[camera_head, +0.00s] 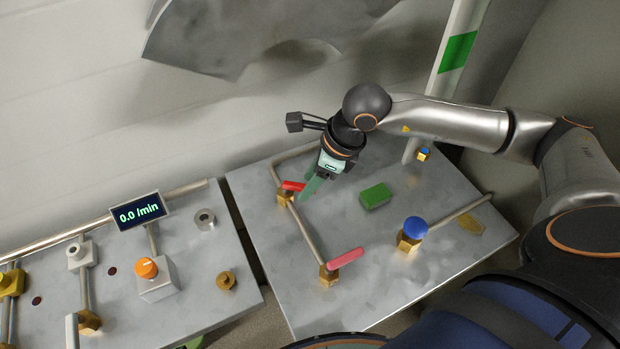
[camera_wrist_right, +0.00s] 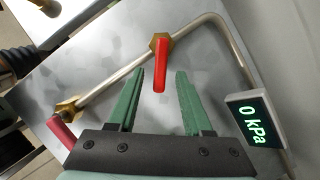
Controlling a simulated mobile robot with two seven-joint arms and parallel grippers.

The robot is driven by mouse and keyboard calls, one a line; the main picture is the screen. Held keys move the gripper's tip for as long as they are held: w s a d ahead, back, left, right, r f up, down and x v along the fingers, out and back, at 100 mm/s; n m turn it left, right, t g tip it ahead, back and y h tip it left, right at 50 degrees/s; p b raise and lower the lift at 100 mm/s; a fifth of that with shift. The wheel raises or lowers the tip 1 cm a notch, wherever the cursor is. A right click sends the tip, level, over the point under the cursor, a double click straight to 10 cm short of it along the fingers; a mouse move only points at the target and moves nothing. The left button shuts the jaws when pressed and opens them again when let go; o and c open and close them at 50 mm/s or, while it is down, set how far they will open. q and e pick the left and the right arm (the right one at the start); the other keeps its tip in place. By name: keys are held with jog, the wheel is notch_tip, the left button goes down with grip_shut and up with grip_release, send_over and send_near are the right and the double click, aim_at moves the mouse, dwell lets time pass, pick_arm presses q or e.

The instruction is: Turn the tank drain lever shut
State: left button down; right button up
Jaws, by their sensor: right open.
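Two red levers sit on brass valves along one pipe on the right metal table; I see no label telling which is the tank drain. The farther red lever (camera_head: 292,186) is beside my right gripper (camera_head: 309,190). In the right wrist view this lever (camera_wrist_right: 161,76) shows between the two green fingers of the open right gripper (camera_wrist_right: 159,84); I cannot tell whether they touch it. It points across the pipe there. The nearer red lever (camera_head: 347,258) also lies across the pipe, at its front end. My left gripper is out of view.
A display (camera_wrist_right: 252,120) reads 0 kPa. A green block (camera_head: 375,196) and a blue-knobbed valve (camera_head: 414,229) stand right of the levers. The left table holds an orange knob (camera_head: 147,268) and a 0.0 /min display (camera_head: 139,212). A gap separates the tables.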

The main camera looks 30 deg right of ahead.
grip_shut()
dwell(0.3)
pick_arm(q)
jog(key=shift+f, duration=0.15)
